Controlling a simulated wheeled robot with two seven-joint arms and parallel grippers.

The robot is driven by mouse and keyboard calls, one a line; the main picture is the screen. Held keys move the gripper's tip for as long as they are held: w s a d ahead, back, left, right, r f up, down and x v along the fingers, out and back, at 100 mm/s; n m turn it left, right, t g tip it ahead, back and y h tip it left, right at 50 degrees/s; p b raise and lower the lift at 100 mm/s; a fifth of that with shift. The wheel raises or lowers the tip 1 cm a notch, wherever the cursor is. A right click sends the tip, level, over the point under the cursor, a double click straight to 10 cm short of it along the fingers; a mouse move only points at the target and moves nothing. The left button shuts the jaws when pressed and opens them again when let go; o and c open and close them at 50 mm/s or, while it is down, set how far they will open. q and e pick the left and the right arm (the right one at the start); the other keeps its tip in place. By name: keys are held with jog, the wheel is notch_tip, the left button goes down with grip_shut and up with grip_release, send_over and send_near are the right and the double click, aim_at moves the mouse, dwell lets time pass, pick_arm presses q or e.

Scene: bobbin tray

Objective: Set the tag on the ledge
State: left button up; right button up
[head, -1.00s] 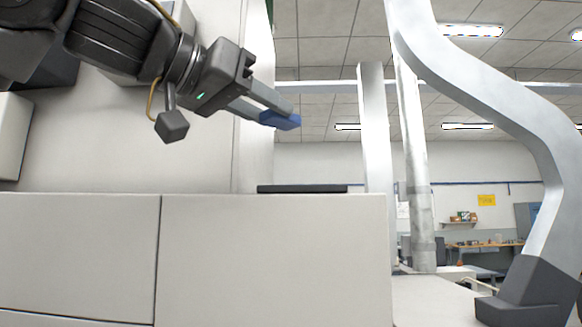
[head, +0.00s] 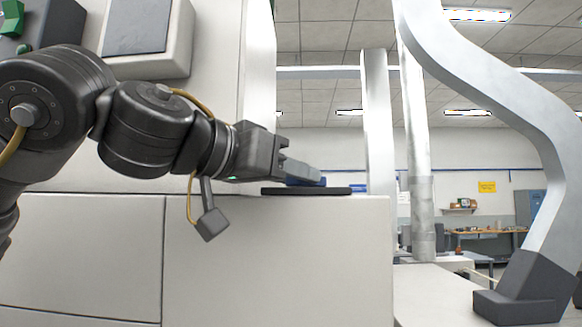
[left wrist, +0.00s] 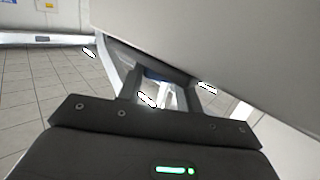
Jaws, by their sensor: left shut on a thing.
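The blue tag (head: 305,180) is held between the fingertips of my left gripper (head: 302,174), which is shut on it. In the head view the tag is just above a thin dark pad (head: 306,191) on top of the white cabinet ledge (head: 375,200). I cannot tell whether the tag touches the pad. In the left wrist view a bit of the blue tag (left wrist: 154,74) shows between the fingers, mostly hidden. My right gripper is not in view.
A white panel wall rises behind the ledge, with a grey screen box (head: 150,35) and a green switch (head: 10,17) at upper left. A white post (head: 378,120) and a curved silver frame (head: 500,90) stand to the right.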

pick_arm(q)
jog(key=shift+s+d+f, duration=0.1)
jog(key=shift+d, duration=0.05)
jog(key=shift+f+b, duration=0.1)
jog(key=shift+b, duration=0.2)
jog(key=o, duration=0.8)
jog(key=shift+o, duration=0.8)
jog(key=shift+r+p, duration=0.3)
jog(key=shift+p, duration=0.05)
jog(key=b+v, duration=0.5)
jog(key=v, duration=0.7)
jog(key=shift+f, duration=0.2)
